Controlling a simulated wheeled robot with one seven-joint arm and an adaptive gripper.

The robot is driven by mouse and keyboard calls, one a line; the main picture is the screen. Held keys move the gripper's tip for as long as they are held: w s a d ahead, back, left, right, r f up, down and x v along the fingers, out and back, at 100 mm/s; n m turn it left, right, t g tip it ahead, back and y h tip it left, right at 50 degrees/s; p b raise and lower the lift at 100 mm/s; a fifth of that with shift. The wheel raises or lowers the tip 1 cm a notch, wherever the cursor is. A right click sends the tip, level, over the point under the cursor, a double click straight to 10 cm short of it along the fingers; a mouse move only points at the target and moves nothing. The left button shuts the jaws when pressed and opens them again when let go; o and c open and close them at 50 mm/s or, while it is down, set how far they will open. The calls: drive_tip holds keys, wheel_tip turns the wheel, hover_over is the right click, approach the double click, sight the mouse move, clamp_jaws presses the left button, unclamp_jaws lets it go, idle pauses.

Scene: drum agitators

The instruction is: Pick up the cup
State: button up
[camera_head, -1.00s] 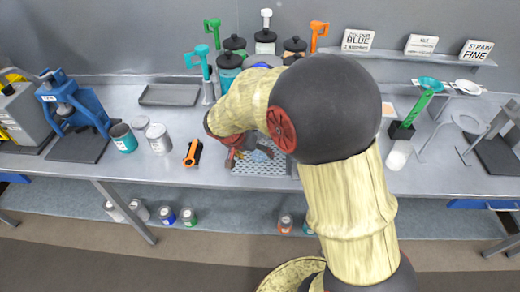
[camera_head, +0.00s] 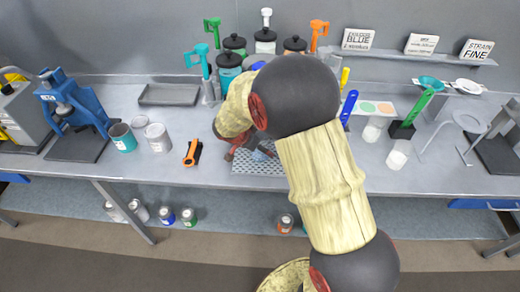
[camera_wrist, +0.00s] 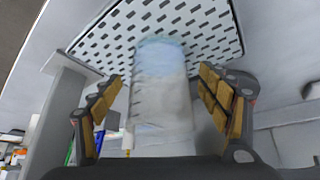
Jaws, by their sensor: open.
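A clear, pale bluish cup (camera_wrist: 160,95) stands between my finger pads in the wrist view, over a white slotted drain mat (camera_wrist: 195,25). My gripper (camera_wrist: 162,85) is open, with one padded finger on each side of the cup. Gaps show between the upper pads and the cup; contact lower down cannot be told. In the head view the cup is mostly hidden, with a bluish patch (camera_head: 263,153) showing beside my gripper (camera_head: 243,153) on the mat (camera_head: 262,167).
An orange-and-black tool (camera_head: 192,152) and metal cans (camera_head: 157,138) lie left of the mat. Black-lidded jars (camera_head: 229,70) stand behind. Right are white cups (camera_head: 398,155), a blue-handled tool (camera_head: 348,108) and a green-handled stand (camera_head: 415,108). The front bench strip is clear.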

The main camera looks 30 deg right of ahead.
drive_tip(key=shift+x, duration=1)
drive_tip(key=shift+c, duration=0.2)
drive_tip(key=c, duration=1.3)
drive_tip(key=shift+r, duration=0.2)
drive_tip(key=shift+r, duration=0.2)
drive_tip(key=shift+s+a, duration=1.15)
drive_tip(key=shift+a, duration=1.65)
drive_tip(key=shift+s+a, duration=1.1)
drive_tip(key=shift+a, duration=1.65)
drive_tip(key=shift+s+a, duration=1.15)
drive_tip(key=shift+a, duration=1.65)
